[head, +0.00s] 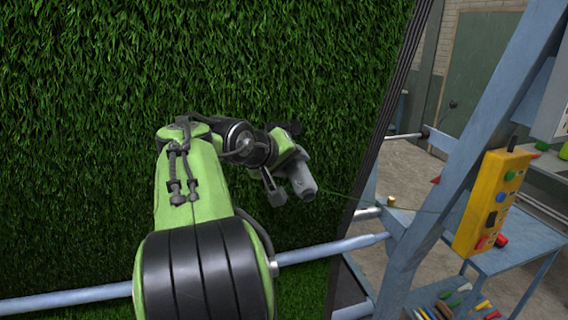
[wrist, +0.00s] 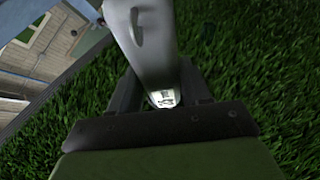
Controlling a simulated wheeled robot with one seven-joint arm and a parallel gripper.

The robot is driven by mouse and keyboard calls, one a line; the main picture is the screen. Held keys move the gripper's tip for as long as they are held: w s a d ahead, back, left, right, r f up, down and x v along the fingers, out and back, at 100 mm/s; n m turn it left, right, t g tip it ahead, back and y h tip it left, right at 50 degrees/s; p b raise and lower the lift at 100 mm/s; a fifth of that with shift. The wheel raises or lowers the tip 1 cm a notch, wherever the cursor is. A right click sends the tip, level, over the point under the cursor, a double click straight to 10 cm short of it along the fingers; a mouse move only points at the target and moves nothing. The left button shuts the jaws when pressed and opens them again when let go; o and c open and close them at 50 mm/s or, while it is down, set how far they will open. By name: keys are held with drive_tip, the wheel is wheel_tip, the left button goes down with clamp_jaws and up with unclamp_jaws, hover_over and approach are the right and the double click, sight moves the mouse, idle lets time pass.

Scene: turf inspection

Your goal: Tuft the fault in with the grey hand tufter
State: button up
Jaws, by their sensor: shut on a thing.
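The grey hand tufter (head: 302,181) shows at the end of my arm in the head view, in front of the turf. It also shows in the wrist view as a pale grey body (wrist: 148,45) running from the top edge down between my fingers. My gripper (head: 274,182) is shut on it; the fingers (wrist: 160,98) sit on both sides of the tool in the wrist view. A thin green yarn (head: 365,203) runs from the tufter to the right. The green turf (head: 90,90) hangs upright behind. I cannot make out the fault, and the tufter's tip is hidden.
A blue frame post (head: 470,130) stands at the right with a yellow button box (head: 491,203) on it. A blue rail (head: 330,249) crosses low in front of the turf. A blue side table (head: 505,255) at lower right holds small coloured items.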

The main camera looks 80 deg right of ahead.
drive_tip(key=shift+s+d, duration=1.5)
drive_tip(key=shift+s, duration=1)
drive_tip(key=w+a, duration=0.5)
drive_tip(key=w, duration=0.3)
drive_tip(key=shift+w, duration=0.2)
drive_tip(key=s+a+f+b, duration=0.2)
drive_tip(key=s+a+b, duration=0.1)
drive_tip(key=a, duration=0.3)
drive_tip(key=shift+s+a, duration=0.3)
drive_tip(key=shift+s, duration=0.25)
drive_tip(key=shift+f, duration=0.1)
